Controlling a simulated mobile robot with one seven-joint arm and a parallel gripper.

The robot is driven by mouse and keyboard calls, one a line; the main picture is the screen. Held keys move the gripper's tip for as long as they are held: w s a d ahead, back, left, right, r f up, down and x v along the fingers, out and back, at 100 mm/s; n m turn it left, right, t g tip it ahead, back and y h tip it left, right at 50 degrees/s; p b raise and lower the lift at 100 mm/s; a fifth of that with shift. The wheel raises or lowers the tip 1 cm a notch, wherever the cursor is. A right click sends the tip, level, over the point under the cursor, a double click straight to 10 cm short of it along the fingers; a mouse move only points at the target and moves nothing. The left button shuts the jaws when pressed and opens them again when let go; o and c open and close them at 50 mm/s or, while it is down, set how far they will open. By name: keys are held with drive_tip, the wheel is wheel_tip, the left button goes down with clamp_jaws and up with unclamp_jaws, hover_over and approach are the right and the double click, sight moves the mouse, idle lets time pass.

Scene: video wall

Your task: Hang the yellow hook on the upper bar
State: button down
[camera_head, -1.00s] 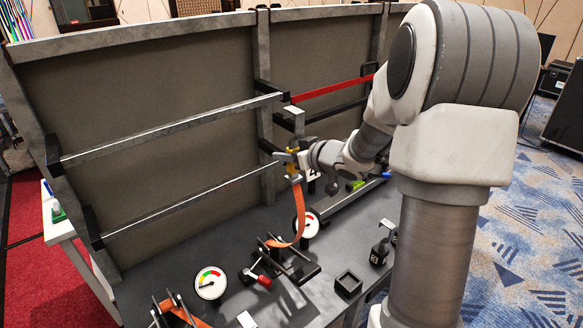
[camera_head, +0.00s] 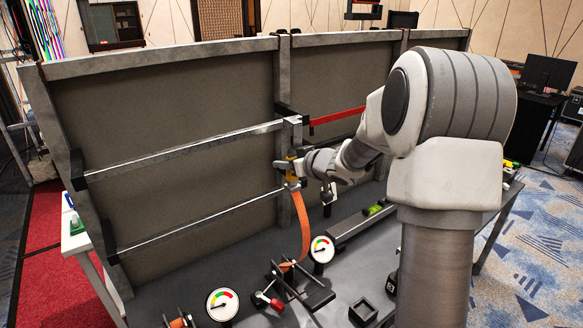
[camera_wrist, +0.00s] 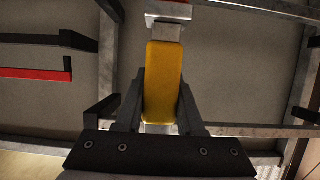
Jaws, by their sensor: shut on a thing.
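My gripper (camera_head: 288,166) is shut on the yellow hook (camera_head: 292,172). In the wrist view the yellow hook body (camera_wrist: 163,85) stands upright between my two dark fingers. Its grey metal end (camera_wrist: 168,14) points up, away from my palm. In the head view this metal end (camera_head: 293,132) overlaps the right part of the upper bar (camera_head: 180,152). I cannot tell whether it is around the bar, touching it or in front of it. An orange strap (camera_head: 302,225) hangs from the hook down to the table.
A lower bar (camera_head: 200,218) runs below the upper one, in front of a grey panel. A red bar (camera_head: 337,116) is to the right. On the table are two gauges (camera_head: 222,304) (camera_head: 322,249), a ratchet (camera_head: 300,287) and a black square holder (camera_head: 363,312).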

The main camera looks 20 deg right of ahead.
drive_tip(key=r+b+x, duration=0.1)
drive_tip(key=x, duration=0.8)
drive_tip(key=shift+w+a+b, duration=0.15)
drive_tip(key=shift+w+b, duration=0.2)
drive_tip(key=shift+w, duration=0.1)
idle(0.3)
drive_tip(key=shift+c, duration=2.2)
unclamp_jaws()
